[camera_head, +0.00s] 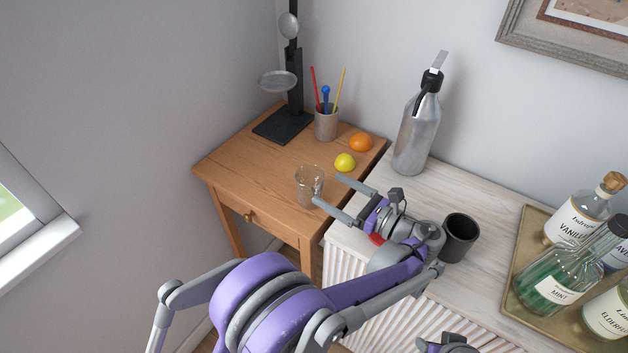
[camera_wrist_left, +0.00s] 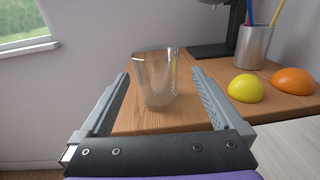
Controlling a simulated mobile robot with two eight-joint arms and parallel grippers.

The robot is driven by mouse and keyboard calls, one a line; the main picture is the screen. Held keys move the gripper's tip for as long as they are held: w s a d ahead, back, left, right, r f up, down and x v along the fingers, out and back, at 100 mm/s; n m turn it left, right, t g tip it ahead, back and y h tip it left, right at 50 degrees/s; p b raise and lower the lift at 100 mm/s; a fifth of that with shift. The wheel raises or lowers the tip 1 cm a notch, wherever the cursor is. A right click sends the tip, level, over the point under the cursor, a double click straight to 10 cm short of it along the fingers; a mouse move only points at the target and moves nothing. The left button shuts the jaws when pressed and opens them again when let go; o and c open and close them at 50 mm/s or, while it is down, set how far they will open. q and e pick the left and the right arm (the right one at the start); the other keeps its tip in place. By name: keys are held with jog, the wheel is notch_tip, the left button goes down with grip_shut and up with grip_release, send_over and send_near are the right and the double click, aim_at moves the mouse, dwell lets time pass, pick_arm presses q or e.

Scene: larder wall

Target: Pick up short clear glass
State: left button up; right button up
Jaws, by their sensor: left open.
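The short clear glass (camera_head: 309,186) stands upright on the small wooden table, near its front right corner. My left gripper (camera_head: 328,190) is open and empty just to the right of the glass, its fingers pointing toward it. In the left wrist view the glass (camera_wrist_left: 157,78) stands ahead, between the directions of the two open fingers (camera_wrist_left: 160,90). I cannot tell whether the fingertips reach beside it. A small part of another grey link shows at the bottom edge of the head view; no right gripper jaws show.
A lemon (camera_head: 345,162), an orange (camera_head: 361,142) and a pencil cup (camera_head: 326,125) stand behind the glass. A black stand (camera_head: 283,127) is at the back. A steel bottle (camera_head: 417,135), dark cup (camera_head: 459,237) and bottle tray (camera_head: 524,252) are on the white cabinet.

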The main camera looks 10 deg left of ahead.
aim_at(299, 175)
pick_arm(q)
jog(key=a, duration=0.4)
jog(key=shift+w+r, duration=0.2)
jog(key=shift+w, duration=0.1)
jog(key=shift+w+a+f, duration=0.15)
jog(key=shift+w+a, duration=0.2)
jog(key=shift+a, duration=0.05)
jog(key=x, duration=0.5)
jog(key=shift+f+p, duration=0.3)
jog(key=shift+p, duration=0.1)
jog(key=c, duration=1.3)
jog(key=shift+r, duration=0.1)
jog(key=shift+c, duration=0.2)
